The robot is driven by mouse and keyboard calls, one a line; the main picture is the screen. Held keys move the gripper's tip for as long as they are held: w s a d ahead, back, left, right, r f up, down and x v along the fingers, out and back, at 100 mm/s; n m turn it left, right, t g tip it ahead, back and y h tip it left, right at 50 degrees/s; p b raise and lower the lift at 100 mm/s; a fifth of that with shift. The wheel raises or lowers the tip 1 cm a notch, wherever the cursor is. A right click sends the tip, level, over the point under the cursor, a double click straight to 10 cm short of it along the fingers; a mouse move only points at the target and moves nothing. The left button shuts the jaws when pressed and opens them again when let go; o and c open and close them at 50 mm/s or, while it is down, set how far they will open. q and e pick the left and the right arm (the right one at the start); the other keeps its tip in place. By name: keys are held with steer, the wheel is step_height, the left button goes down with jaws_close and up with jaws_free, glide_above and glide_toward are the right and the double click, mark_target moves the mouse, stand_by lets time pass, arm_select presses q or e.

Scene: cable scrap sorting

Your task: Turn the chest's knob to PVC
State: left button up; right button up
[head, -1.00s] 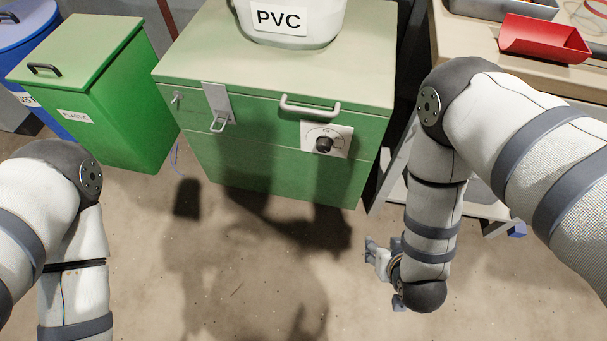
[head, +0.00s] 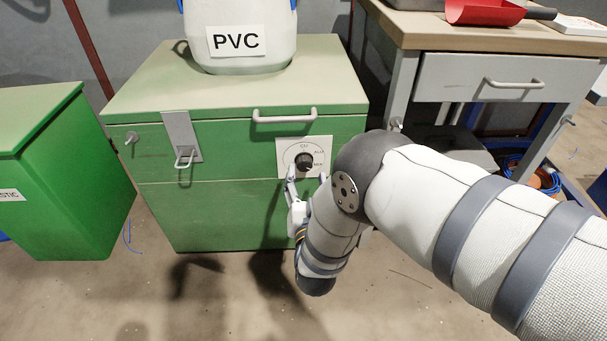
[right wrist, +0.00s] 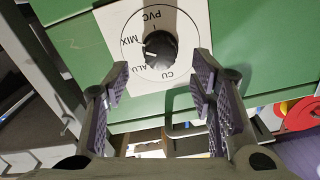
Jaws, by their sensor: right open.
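The green chest (head: 230,215) stands ahead, with a white dial plate (head: 286,146) on its front carrying a dark round knob (head: 305,160). In the right wrist view, the knob (right wrist: 160,47) sits in a ring marked PVC, MIX, ALU and CU. Its white mark seems to point left, between MIX and ALU. My right gripper (head: 307,175) is in front of the dial, just below the knob. In the right wrist view, its open fingers (right wrist: 160,78) are spread to either side below the knob, with nothing between them. My left gripper is out of view.
A white tub (head: 280,45) labelled PVC stands on the chest lid. A handle (head: 284,118) and a hasp (head: 183,135) are on the chest front. A green bin (head: 75,180) stands left; a workbench (head: 400,35) with a red scoop (head: 485,12) stands right.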

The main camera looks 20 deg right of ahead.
mark_target(305, 166)
steer(key=b+x, duration=0.1)
steer(key=x, duration=0.2)
steer(key=shift+w+f, duration=0.15)
steer(key=shift+f, duration=0.05)
steer(key=shift+w+d+r, duration=0.15)
steer(key=shift+w+d, duration=0.05)
steer(key=shift+w, duration=0.35)
steer(key=c, duration=1.2)
